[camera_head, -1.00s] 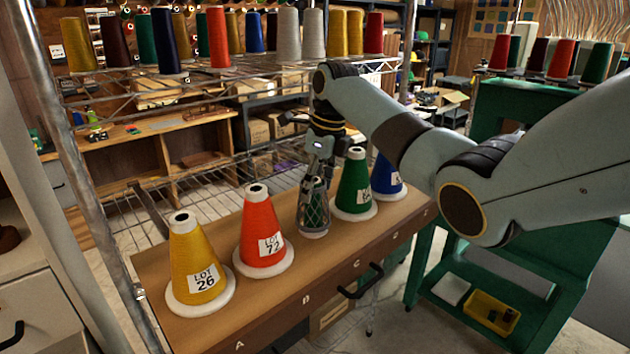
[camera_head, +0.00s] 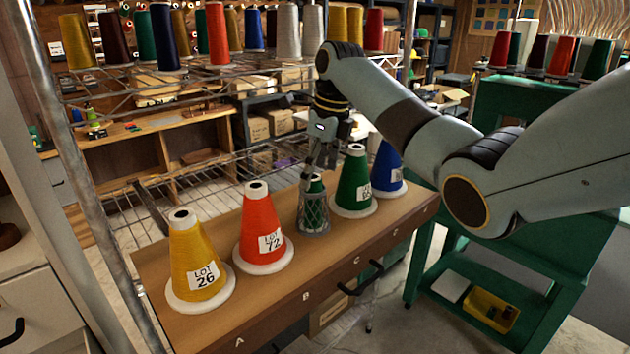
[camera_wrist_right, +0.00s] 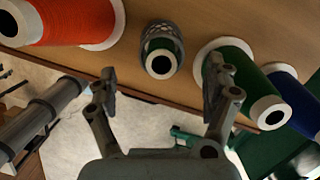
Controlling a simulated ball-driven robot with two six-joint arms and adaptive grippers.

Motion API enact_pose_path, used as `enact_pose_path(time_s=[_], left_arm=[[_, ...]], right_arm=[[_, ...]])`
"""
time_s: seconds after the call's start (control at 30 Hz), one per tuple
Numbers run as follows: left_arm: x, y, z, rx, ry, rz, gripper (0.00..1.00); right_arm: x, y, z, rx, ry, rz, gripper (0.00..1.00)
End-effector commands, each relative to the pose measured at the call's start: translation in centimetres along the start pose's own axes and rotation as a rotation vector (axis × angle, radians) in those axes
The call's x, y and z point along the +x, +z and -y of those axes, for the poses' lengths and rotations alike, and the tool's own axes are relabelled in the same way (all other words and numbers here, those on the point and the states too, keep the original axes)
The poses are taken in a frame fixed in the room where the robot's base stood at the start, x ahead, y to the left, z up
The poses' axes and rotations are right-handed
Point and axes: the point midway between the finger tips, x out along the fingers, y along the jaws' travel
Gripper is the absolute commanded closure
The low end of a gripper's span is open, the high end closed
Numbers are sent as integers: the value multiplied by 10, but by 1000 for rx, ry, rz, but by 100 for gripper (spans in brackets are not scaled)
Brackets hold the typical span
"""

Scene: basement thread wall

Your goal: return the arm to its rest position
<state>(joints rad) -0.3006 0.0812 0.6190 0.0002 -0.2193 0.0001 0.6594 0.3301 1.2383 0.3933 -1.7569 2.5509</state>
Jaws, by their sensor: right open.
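My right gripper (camera_head: 318,160) is open and empty. It is above and slightly behind a small green cone in a grey mesh holder (camera_head: 314,212), which stands upright on the wooden shelf. In the right wrist view the two fingers (camera_wrist_right: 160,90) are spread wide, and the holder with its cone (camera_wrist_right: 161,50) shows beyond and between them, apart from both. My right arm (camera_head: 400,120) reaches in from the right, bent at the elbow. My left gripper is in neither view.
On the shelf (camera_head: 300,270) stand a yellow cone (camera_head: 197,255), a red cone (camera_head: 262,228), a green cone (camera_head: 354,182) and a blue cone (camera_head: 388,170). A wire rack with several cones is behind. A green cart (camera_head: 540,255) stands at the right, below my arm.

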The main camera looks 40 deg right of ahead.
Motion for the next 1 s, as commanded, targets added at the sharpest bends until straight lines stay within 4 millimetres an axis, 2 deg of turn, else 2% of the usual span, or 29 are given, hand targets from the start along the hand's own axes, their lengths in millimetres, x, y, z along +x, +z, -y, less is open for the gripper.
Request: enact_pose_path(time_s=[0.1, 0.3, 0.43, 0.6, 0.73, 0.83, 0.97, 1.0], left_arm=[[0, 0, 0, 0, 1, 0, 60], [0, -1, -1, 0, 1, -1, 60], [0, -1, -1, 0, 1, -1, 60], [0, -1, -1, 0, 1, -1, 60], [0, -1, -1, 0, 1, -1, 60], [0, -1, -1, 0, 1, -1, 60], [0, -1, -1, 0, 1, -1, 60], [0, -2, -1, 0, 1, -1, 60]], right_arm=[[-29, 0, 2, -1, -5, 2, 15], [-69, 0, 1, -1, -3, 1, 15], [-82, 0, 0, 0, 0, 0, 15], [-88, 0, 0, 0, 0, -1, 15], [-84, -2, -2, -22, -2, -3, 15], [-65, -12, -14, -148, -15, -15, 15], [-19, -42, -48, -515, -46, -41, 15], [-4, -54, -62, -658, -57, -51, 15]])
